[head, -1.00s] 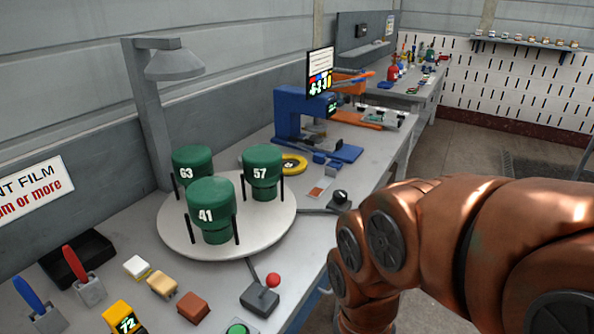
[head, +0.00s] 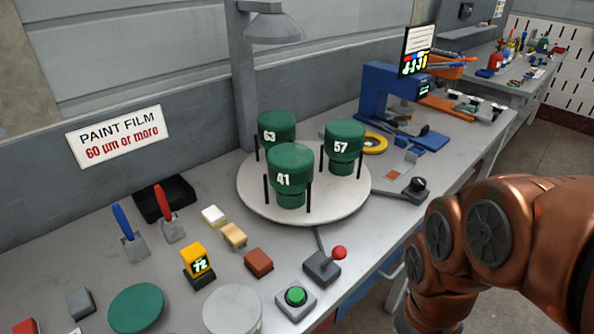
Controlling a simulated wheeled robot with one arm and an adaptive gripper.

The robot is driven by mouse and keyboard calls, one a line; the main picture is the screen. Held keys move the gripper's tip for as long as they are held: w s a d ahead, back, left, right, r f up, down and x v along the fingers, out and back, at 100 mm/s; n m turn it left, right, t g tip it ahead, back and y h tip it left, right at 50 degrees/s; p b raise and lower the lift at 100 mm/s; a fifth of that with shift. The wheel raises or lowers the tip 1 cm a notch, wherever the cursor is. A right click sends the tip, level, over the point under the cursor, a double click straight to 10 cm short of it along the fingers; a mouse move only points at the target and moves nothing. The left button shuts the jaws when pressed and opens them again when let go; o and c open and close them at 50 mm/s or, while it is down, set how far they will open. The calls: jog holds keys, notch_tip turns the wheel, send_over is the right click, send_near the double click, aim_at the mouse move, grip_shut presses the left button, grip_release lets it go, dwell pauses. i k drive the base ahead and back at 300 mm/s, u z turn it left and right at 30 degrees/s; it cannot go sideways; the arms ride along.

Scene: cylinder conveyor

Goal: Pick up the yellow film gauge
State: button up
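The yellow film gauge (head: 195,262) stands on the near left part of the bench in the head view. It has a yellow upper body, a dark base and a lit display that reads 72. It stands upright, with nothing touching it that I can see. My copper-coloured arm fills the lower right of the head view. My gripper is outside the picture, so its state is hidden.
A round white turntable (head: 250,191) bears three green cylinders marked 63, 41 and 57. Near the gauge are a brown block (head: 258,262), a tan block (head: 234,235), a green button box (head: 296,298), a red-knobbed joystick (head: 324,265), a green disc (head: 137,307) and a pale disc (head: 232,309).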

aim_at(195, 258)
jog(key=u, duration=4.65)
jog(key=k, duration=1.7)
jog(key=z, duration=0.8)
jog(key=i, duration=0.5)
jog(key=z, duration=0.05)
